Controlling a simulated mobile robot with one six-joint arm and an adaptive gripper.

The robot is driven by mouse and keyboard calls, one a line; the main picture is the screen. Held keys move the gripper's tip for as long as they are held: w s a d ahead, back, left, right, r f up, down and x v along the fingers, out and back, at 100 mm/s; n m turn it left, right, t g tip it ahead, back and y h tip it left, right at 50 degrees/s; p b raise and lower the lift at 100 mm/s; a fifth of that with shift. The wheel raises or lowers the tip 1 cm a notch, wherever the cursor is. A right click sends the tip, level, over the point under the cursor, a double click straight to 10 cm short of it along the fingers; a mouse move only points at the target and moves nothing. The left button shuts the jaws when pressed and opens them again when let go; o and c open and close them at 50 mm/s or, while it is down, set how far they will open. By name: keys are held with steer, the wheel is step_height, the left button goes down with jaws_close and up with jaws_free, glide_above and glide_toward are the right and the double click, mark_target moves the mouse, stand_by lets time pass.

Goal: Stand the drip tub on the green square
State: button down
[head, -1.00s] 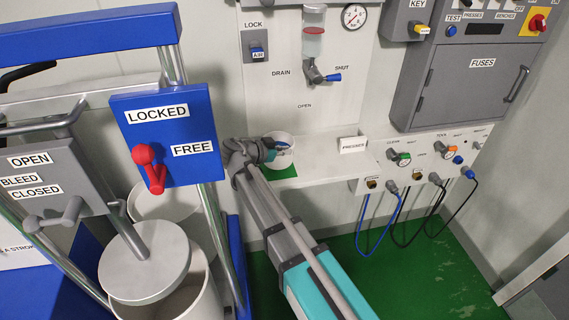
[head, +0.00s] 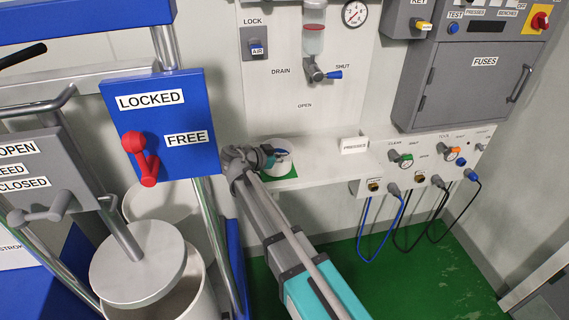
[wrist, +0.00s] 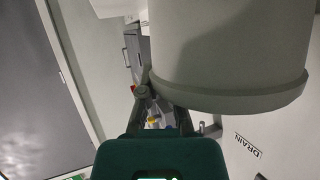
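The drip tub (head: 283,145) is a small white round tub at the white shelf, over the green square (head: 284,173). Part of the green shows below and beside it. I cannot tell whether its base touches the square. My gripper (head: 268,155) is at the tub's left side and appears shut on its wall. In the wrist view the tub (wrist: 225,50) is large and pale at the upper right, and its flared edge hides part of my gripper's fingers (wrist: 160,100).
The drain valve with its blue lever (head: 332,75) is on the panel above the tub. A PRESSES sign (head: 354,145) stands to the right on the shelf. The blue LOCKED/FREE panel (head: 160,125) and a drum with a metal plate (head: 138,262) are at the left.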

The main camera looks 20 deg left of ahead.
steer(key=shift+f, duration=0.3)
steer(key=c, duration=1.3)
jaws_free()
steer(key=o, duration=0.5)
steer(key=shift+r, duration=0.15)
steer(key=shift+s+a+r+p, duration=0.3)
steer(key=shift+s, duration=0.1)
steer(key=p+v, duration=0.2)
steer(key=v, duration=0.4)
steer(key=shift+s, duration=0.15)
steer(key=shift+a, duration=0.1)
